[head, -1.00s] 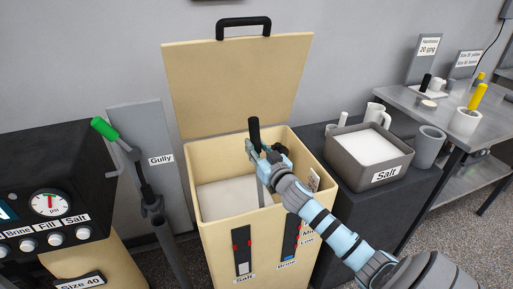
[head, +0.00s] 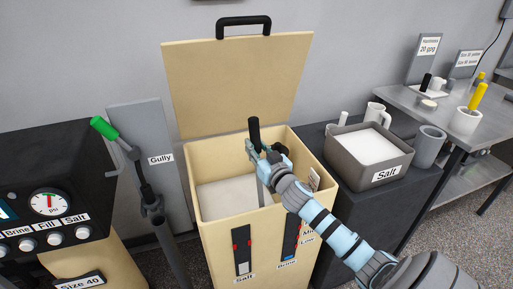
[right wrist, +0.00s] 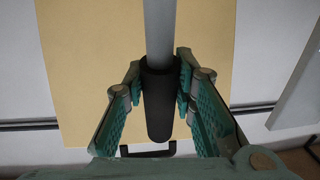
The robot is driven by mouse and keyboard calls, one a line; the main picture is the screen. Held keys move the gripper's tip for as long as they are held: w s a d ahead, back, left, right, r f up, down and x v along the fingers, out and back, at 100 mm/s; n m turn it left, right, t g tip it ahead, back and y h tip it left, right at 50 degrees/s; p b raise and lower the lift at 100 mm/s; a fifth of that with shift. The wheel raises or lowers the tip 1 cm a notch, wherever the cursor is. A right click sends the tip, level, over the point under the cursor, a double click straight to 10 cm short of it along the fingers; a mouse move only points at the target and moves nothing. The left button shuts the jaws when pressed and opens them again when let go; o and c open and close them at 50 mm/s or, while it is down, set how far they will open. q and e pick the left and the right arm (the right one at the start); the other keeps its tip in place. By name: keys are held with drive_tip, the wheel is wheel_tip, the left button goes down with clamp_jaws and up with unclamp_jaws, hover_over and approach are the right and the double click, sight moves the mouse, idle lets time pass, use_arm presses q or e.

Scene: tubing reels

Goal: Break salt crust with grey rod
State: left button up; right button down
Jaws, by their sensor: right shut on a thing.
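My right gripper (head: 259,151) is over the open beige brine box (head: 236,239), shut on the black handle of the grey rod (head: 261,191). The handle top (head: 254,131) sticks up above the fingers and the grey shaft runs down into the box. In the right wrist view the black handle (right wrist: 160,110) sits between the two green finger pads, with the grey shaft (right wrist: 159,30) beyond it. The white salt surface (head: 222,197) shows inside the box. I cannot tell whether the rod's lower end touches it. My left gripper is not in view.
The box lid (head: 240,85) stands open at the back. A grey bin of salt (head: 350,168) stands on the dark stand to the right, with a mug (head: 377,114) and a grey cup (head: 428,147) near it. A panel with a gauge (head: 48,203) is at the left.

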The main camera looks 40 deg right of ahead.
sight(256, 126)
drive_tip(key=shift+r, duration=0.1)
wheel_tip(256, 126, up, 7)
drive_tip(key=p, duration=0.6)
drive_tip(key=shift+r+p, duration=0.1)
drive_tip(key=shift+p, duration=0.25)
